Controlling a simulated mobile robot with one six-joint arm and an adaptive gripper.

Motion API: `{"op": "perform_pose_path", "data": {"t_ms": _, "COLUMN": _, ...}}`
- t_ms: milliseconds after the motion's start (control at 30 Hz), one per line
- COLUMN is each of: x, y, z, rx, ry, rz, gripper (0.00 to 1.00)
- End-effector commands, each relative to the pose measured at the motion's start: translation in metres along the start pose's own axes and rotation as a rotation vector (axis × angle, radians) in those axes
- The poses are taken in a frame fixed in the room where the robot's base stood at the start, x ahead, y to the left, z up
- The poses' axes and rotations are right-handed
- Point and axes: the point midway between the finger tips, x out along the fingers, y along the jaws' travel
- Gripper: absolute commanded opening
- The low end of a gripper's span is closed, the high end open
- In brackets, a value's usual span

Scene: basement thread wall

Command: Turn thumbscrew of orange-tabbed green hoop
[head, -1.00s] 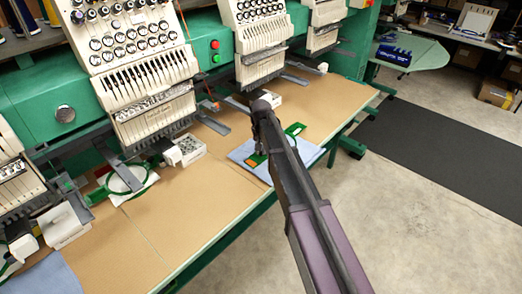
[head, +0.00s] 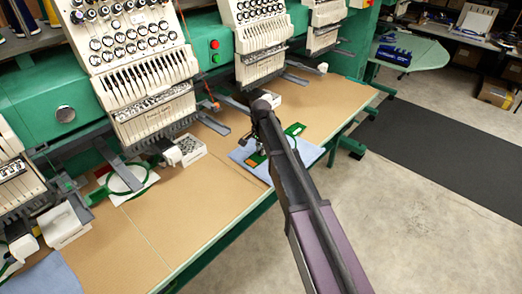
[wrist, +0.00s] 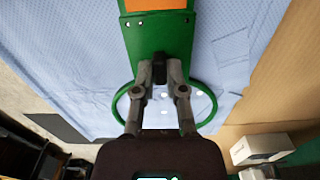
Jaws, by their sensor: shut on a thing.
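The green hoop lies on pale blue cloth; in the wrist view its ring (wrist: 207,92) shows around and behind my fingers. Its green plate (wrist: 157,38) carries an orange tab (wrist: 155,4) at the top edge. My gripper (wrist: 160,72) is shut on a small dark piece at the plate's lower edge, seemingly the thumbscrew, mostly hidden between the fingertips. In the head view my gripper (head: 261,147) is down at the hoop, and my arm covers part of it; a green part of the hoop (head: 295,129) shows to the right.
The cloth (head: 312,152) lies on the tan table (head: 165,215). Another green hoop (head: 126,180) sits under a machine head at left. A white box of small parts (head: 186,150) stands between. Embroidery heads (head: 150,90) overhang the table's back.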

Motion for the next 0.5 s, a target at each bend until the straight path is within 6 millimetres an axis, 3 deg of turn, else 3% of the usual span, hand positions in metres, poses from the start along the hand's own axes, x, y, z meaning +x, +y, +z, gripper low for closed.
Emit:
{"op": "perform_pose_path", "data": {"t_ms": 400, "x": 0.0001, "y": 0.0001, "z": 0.0010, "rx": 0.010, "ry": -0.002, "rz": 0.000, "gripper": 0.00}}
{"op": "perform_pose_path", "data": {"t_ms": 433, "x": 0.0001, "y": 0.0001, "z": 0.0010, "rx": 0.010, "ry": -0.002, "rz": 0.000, "gripper": 0.22}}
{"op": "perform_pose_path", "data": {"t_ms": 500, "x": 0.0001, "y": 0.0001, "z": 0.0009, "rx": 0.010, "ry": -0.002, "rz": 0.000, "gripper": 0.43}}
